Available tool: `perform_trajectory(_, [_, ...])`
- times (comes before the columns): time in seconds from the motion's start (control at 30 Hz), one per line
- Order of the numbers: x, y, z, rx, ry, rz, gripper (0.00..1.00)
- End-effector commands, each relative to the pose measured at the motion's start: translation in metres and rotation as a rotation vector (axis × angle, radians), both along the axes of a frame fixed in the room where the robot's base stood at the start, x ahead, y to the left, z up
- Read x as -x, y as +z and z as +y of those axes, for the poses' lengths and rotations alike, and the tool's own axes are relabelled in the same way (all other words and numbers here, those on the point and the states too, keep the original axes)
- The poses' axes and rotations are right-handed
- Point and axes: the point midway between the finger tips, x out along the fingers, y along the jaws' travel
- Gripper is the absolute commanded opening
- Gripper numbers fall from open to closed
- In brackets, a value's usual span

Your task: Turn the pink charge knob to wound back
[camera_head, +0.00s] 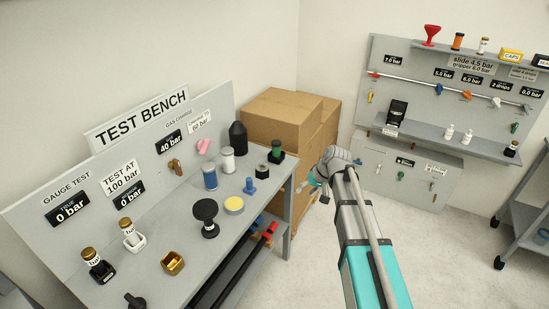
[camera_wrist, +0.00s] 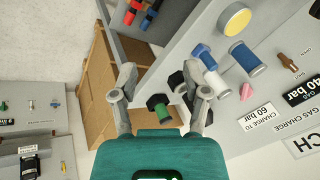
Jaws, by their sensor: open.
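The pink charge knob (camera_head: 204,146) is on the upright panel of the test bench, under the "CHARGE TO 60 bar" label (camera_head: 200,122). It also shows in the wrist view (camera_wrist: 247,91), to the right of my gripper. My gripper (camera_head: 314,188) is off the right end of the bench in the head view, well apart from the knob. In the wrist view my gripper (camera_wrist: 158,80) has its fingers spread, with nothing held. The gas charge display (camera_head: 170,142) reads 40 bar.
A brown handle (camera_head: 175,167) is left of the knob. Cardboard boxes (camera_head: 283,115) stand behind the bench end.

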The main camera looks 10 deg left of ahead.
Motion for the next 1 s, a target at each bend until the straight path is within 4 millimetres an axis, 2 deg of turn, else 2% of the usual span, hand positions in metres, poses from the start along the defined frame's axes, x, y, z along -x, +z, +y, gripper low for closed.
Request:
perform_trajectory(0.03, [0.039, 0.013, -0.028, 0.058, -0.033, 0.023, 0.6])
perform_trajectory(0.1, [0.072, 0.019, -0.061, 0.138, -0.077, 0.057, 0.6])
perform_trajectory(0.23, [0.127, 0.029, -0.112, 0.269, -0.159, 0.11, 0.6])
perform_trajectory(0.3, [0.151, 0.034, -0.132, 0.326, -0.197, 0.134, 0.6])
perform_trajectory(0.4, [0.175, 0.039, -0.153, 0.385, -0.238, 0.159, 0.6])
perform_trajectory(0.5, [0.189, 0.042, -0.168, 0.419, -0.27, 0.174, 0.6])
perform_trajectory(0.6, [0.193, 0.042, -0.173, 0.435, -0.281, 0.182, 0.6])
perform_trajectory(1.0, [0.192, 0.041, -0.173, 0.435, -0.28, 0.181, 0.6])
